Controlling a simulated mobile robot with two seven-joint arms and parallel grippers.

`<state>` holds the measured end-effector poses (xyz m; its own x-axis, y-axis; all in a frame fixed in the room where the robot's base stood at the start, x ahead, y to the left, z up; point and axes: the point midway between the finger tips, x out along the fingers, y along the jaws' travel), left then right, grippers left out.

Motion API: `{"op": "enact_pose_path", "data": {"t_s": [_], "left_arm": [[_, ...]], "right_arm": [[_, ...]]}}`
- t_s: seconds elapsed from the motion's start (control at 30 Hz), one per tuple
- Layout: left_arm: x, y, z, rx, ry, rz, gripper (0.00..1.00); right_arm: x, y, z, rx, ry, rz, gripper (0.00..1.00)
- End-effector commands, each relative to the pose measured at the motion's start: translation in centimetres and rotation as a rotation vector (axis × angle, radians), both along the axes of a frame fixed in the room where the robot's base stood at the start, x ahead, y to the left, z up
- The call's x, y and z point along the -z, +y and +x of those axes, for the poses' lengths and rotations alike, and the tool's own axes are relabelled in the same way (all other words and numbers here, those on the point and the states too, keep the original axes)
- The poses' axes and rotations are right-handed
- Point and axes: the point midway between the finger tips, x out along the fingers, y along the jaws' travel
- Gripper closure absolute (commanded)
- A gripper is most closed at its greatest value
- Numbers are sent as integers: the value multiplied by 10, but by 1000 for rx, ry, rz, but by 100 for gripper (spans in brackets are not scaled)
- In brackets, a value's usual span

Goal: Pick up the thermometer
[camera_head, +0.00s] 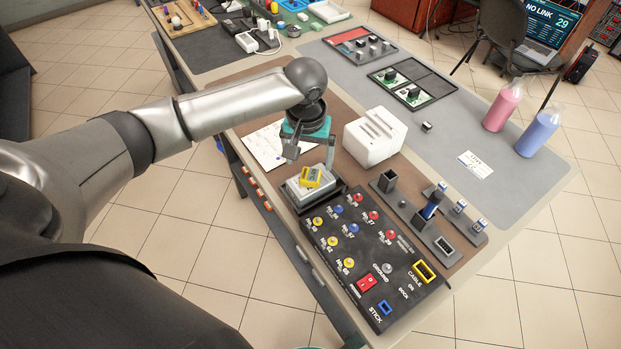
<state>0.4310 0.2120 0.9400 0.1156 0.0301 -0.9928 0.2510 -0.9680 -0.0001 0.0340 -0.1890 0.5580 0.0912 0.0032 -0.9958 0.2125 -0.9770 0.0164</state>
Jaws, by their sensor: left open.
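A small yellow device with a dark display (311,176), which looks like the thermometer, lies tilted on a grey block-like stand (297,193) at the near edge of the table. My left gripper (311,158) is just above it, pointing down with its fingers apart. Its fingers seem to be on either side of the device's upper end; I cannot tell whether they touch it. The fingers and wrist hide a little of the area behind the device. My right gripper is not in view.
A black panel (345,262) with coloured knobs and a red switch lies in front of the stand. A white slotted block (375,138) stands close behind right. A grey holder (432,218) is at right, with pink (503,105) and blue (538,133) bottles farther off.

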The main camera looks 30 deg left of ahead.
Motion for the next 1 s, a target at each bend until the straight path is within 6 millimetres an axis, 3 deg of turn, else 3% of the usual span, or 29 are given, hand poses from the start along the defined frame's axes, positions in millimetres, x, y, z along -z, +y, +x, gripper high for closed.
{"op": "enact_pose_path", "data": {"t_s": [0.17,0.5,0.77,1.0], "left_arm": [[11,0,2,0,-1,0,7],[56,1,9,1,0,2,7],[58,1,9,2,-2,2,7],[57,1,9,1,-2,1,33]], "right_arm": [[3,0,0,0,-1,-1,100],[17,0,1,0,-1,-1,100],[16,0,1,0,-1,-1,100],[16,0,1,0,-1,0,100]]}}
